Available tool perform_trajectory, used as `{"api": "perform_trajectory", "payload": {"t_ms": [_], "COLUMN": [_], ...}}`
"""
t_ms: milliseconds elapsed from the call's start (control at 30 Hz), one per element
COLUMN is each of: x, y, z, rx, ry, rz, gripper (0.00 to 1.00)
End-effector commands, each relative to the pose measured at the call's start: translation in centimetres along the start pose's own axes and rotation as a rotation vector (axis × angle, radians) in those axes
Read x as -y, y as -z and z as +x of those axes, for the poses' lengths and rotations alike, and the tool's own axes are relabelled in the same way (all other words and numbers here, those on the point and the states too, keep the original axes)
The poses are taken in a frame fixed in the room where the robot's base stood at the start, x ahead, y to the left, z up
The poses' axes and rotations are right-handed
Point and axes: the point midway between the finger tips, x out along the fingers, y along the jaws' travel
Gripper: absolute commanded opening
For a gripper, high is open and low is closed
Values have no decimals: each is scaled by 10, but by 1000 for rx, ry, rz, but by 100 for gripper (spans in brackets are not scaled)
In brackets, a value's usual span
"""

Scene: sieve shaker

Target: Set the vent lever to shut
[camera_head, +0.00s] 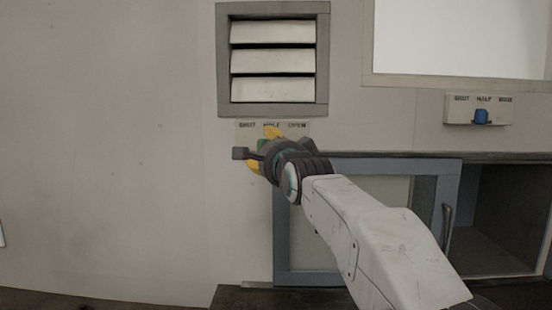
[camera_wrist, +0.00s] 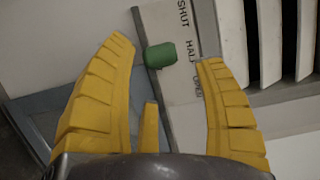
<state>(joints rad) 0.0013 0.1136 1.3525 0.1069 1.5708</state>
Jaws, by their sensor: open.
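The vent lever is a green knob (camera_wrist: 160,55) on a pale label plate (camera_wrist: 166,20) marked SHUT, HALF and OPEN. In the wrist view the knob sits beside the HALF mark. My gripper (camera_wrist: 166,52) is open, with one yellow finger on each side of the knob and visible gaps to both. In the head view my gripper (camera_head: 262,149) is at the plate under the louvred vent (camera_head: 273,60) and hides most of the knob. The vent's slats are tilted with dark gaps between them.
A second label plate (camera_head: 462,109) with a blue lever (camera_head: 481,116) is on the wall to the right, under a bright window (camera_head: 460,40). A grey-framed cabinet door (camera_head: 283,230) and an open dark compartment (camera_head: 495,215) are below. The wall to the left is bare.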

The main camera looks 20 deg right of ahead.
Motion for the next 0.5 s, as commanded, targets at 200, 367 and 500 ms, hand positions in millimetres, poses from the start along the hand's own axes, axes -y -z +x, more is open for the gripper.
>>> {"api": "perform_trajectory", "payload": {"t_ms": [200, 367, 500], "x": [0, -1, -1], "y": [0, -1, -1], "z": [-33, -50, -59], "rx": [1, 1, 1], "ry": [0, -1, -2], "rz": [0, 0, 0], "gripper": [64, 64, 64]}}
